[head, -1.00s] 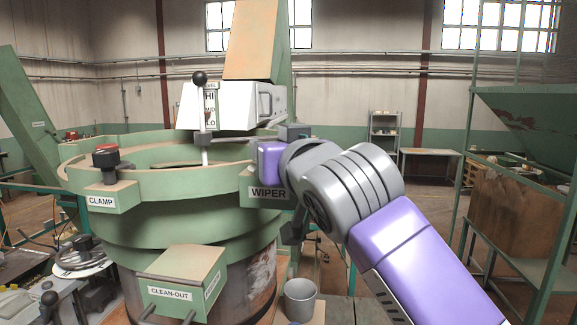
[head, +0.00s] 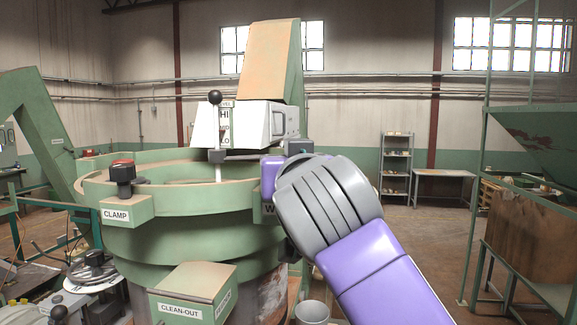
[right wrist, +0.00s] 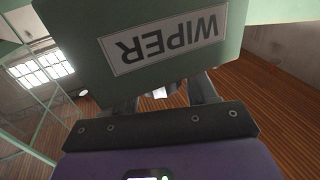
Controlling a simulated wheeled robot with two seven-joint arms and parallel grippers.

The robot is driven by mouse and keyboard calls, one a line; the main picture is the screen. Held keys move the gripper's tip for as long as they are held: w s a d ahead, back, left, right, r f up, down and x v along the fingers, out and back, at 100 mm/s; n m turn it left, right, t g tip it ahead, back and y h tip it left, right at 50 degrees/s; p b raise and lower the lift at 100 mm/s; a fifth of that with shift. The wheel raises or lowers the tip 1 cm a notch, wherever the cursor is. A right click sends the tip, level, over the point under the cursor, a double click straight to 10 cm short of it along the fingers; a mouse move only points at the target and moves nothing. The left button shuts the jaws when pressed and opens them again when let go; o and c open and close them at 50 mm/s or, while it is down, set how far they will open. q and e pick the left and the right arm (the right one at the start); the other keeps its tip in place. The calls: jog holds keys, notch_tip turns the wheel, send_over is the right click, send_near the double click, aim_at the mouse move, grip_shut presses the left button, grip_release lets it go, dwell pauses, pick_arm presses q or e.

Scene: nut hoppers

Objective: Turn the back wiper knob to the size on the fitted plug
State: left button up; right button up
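The green bowl hopper (head: 170,200) stands at left centre in the head view. Its wiper box (right wrist: 212,68) carries a WIPER label, upside down in the right wrist view; in the head view my right arm covers most of that label. My right gripper (right wrist: 170,94) is close against this box, with its two dark fingers apart at their visible parts. The box hides the fingertips, so I cannot tell what lies between them. No wiper knob can be made out. No size marking on a plug is readable. My left gripper is out of view.
A clamp knob (head: 122,175) with a red top stands at the bowl's front left. A black-balled lever (head: 216,130) rises beside the white level gauge. A clean-out box (head: 190,290) juts out at the front. A grey bucket (head: 312,312) stands below my right arm.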

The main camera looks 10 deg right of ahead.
jog(key=shift+o, duration=0.6)
jog(key=shift+f, duration=0.1)
jog(key=shift+s+a, duration=0.1)
jog(key=shift+s, duration=0.25)
jog(key=s+b, duration=0.3)
jog(key=s, duration=0.4)
jog(key=shift+d, duration=0.2)
